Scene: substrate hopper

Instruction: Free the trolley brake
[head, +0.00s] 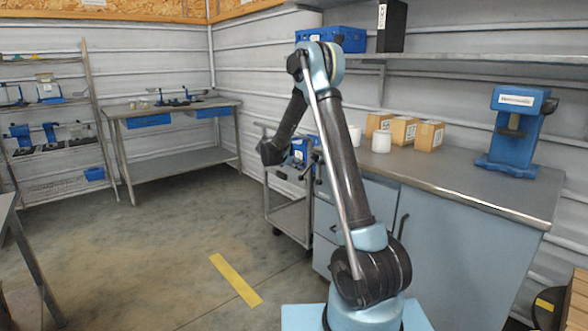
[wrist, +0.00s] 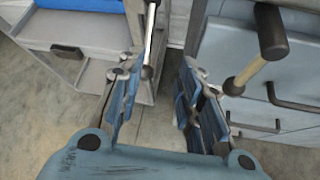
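The trolley (head: 290,208) is a grey metal cart with shelves and casters, standing at the left end of the blue-grey cabinets. In the wrist view its side (wrist: 75,45) fills the upper left. A tan lever with a black grip (wrist: 256,68) stands to the right, in front of the cabinet. My gripper (wrist: 162,66) is open, with nothing visibly held. Contact with the rod cannot be told.
The cabinet drawers (wrist: 295,75) with dark handles stand close on the right in the wrist view. The worktop (head: 470,178) carries small boxes (head: 403,131), a white container (head: 381,141) and a blue press (head: 513,130). The floor left of the trolley is clear.

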